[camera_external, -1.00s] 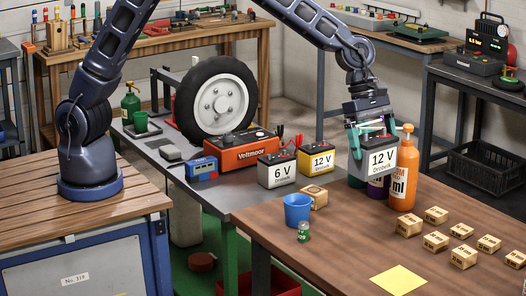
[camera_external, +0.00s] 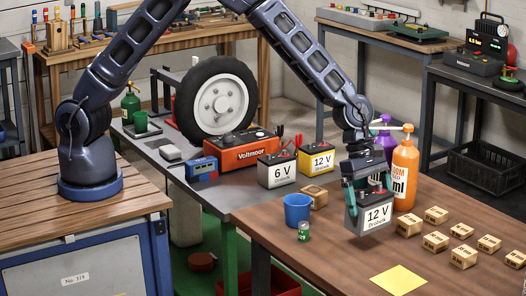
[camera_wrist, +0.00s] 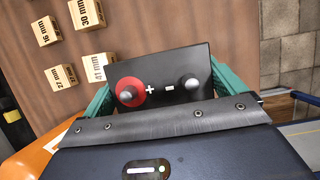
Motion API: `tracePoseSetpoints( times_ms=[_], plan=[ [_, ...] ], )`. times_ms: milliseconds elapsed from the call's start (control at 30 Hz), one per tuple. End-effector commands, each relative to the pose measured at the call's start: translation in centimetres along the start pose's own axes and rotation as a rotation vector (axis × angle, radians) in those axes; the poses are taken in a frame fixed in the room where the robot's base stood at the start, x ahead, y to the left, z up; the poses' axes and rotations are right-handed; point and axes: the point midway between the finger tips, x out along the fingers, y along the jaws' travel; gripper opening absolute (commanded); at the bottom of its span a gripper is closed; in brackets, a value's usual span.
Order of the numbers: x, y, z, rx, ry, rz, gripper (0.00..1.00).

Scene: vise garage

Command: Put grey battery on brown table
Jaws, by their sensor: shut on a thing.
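The grey battery (camera_external: 376,217), labelled 12 V, is upright between the teal fingers of my gripper (camera_external: 369,193). In the wrist view the battery's black top (camera_wrist: 165,75) shows a red plus terminal and a grey minus terminal, with a finger at each side. My gripper is shut on it. The battery is at the brown table (camera_external: 330,262), left of the orange bottle; I cannot tell whether its base touches the wood or hangs just above it.
An orange bottle (camera_external: 405,172) and a purple bottle (camera_external: 384,142) stand close behind. A blue cup (camera_external: 297,209), a small green can (camera_external: 303,232) and a wooden block (camera_external: 314,197) are to the left. Several wooden blocks (camera_external: 463,257) lie right. A yellow note (camera_external: 399,279) lies in front.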

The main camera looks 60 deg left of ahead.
Motion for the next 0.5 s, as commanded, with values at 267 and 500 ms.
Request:
tracePoseSetpoints(
  times_ms=[267,500],
  plan=[
    [2.5,0.1,-1.1,-0.002,0.001,0.000,0.37],
    [3.8,0.0,-1.6,0.000,0.000,0.001,0.37]
  ],
)
